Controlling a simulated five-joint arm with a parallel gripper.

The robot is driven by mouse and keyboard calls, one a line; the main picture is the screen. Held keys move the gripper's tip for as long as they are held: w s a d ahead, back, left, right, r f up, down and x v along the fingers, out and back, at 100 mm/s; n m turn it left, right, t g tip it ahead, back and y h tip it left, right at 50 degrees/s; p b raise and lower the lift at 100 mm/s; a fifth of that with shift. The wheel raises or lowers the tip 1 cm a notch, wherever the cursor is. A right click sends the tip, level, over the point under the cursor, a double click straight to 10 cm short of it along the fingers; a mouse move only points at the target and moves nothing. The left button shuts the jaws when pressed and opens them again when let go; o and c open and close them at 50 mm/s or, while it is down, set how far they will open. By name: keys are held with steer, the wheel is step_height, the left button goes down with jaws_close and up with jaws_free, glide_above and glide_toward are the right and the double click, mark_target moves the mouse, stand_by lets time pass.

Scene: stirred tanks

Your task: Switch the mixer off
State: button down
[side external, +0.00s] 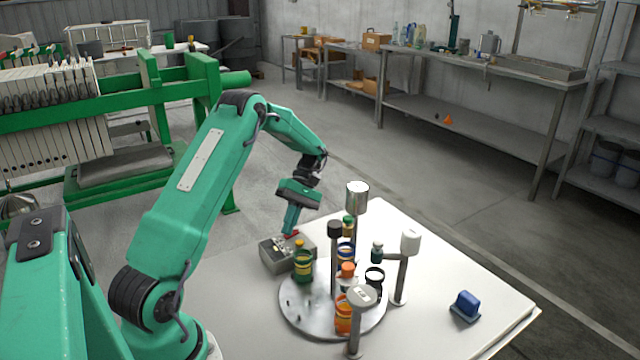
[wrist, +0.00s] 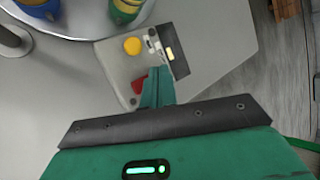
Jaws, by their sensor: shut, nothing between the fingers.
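The grey control box (side external: 288,252) stands at the table's back left edge, beside the mixer. In the wrist view the box (wrist: 118,68) shows a round yellow button (wrist: 132,45), a red switch (wrist: 138,86) and a dark panel with a small pale yellow window. My gripper (side external: 291,229) points down at the box with its fingers together and empty. In the wrist view my gripper (wrist: 157,88) is right beside the red switch and partly covers it; I cannot tell whether they touch. The mixer's round metal plate (side external: 292,312) holds several coloured jars.
Tall posts stand around the plate: a silver-topped one (side external: 357,197), a black-topped one (side external: 335,229) and white-topped ones (side external: 410,241). A blue block (side external: 465,304) sits at the table's right. The table's front right is otherwise clear.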

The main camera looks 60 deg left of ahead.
mark_target(294, 231)
steer(key=shift+r, duration=0.1)
steer(key=shift+w+r, duration=0.1)
steer(key=shift+r, duration=0.55)
steer(key=shift+r, duration=0.1)
stand_by(0.3)
steer(key=shift+w+r, duration=0.2)
steer(key=shift+r, duration=1)
steer(key=shift+w+r, duration=0.2)
steer(key=shift+r, duration=1)
steer(key=shift+d+r, duration=0.1)
